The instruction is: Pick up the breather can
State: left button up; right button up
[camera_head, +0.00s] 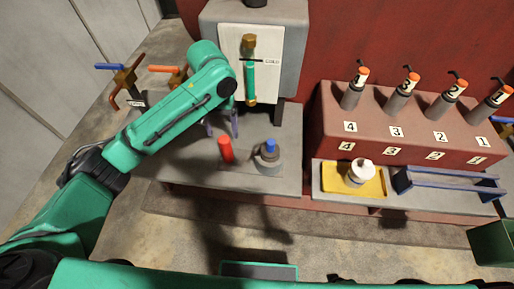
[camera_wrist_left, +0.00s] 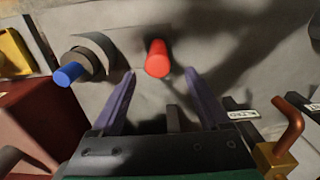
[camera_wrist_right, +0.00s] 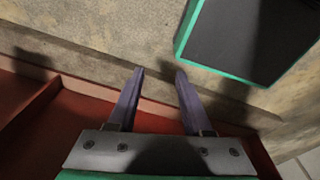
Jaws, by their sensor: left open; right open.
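No label marks which thing is the breather can. A red cylinder (camera_head: 225,149) stands on the grey ledge. A grey can with a blue top (camera_head: 268,157) stands right of it, and a white-topped part (camera_head: 360,172) is on a yellow tray (camera_head: 330,181). My left gripper (camera_head: 221,127) is open and empty, just behind the red cylinder. In the left wrist view the red cylinder (camera_wrist_left: 157,60) shows beyond and between the fingertips, with no visible contact; the blue-topped can (camera_wrist_left: 92,56) is to the left. My right gripper (camera_wrist_right: 160,73) is open and empty over the floor and a red edge.
A red block (camera_head: 400,130) with several numbered orange-topped parts stands at the back right. A blue-grey open tray (camera_head: 450,186) is beside the yellow one. A grey cabinet (camera_head: 290,40) with pipe and valves stands behind my left arm. A green-rimmed dark box (camera_wrist_right: 250,40) is on the floor.

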aim_at(223, 141)
pick_arm(q)
jog(key=f, duration=0.2)
jog(key=s+f, duration=0.1)
jog(key=f, duration=0.2)
jog(key=shift+s+f+p, duration=0.1)
jog(key=shift+f+p, duration=0.15)
jog(key=shift+p, duration=0.15)
jog(key=f, duration=0.2)
jog(key=f+p, duration=0.1)
jog(key=f, duration=0.2)
jog(key=shift+w+f, duration=0.3)
jog(key=shift+w, duration=0.05)
jog(key=shift+f, duration=0.25)
jog(key=shift+c, duration=0.3)
jog(key=shift+d, duration=0.1)
grip_shut()
pick_arm(e)
jog(key=s+r, duration=0.2)
jog(key=shift+s+r, duration=0.1)
jog(key=shift+s, duration=0.2)
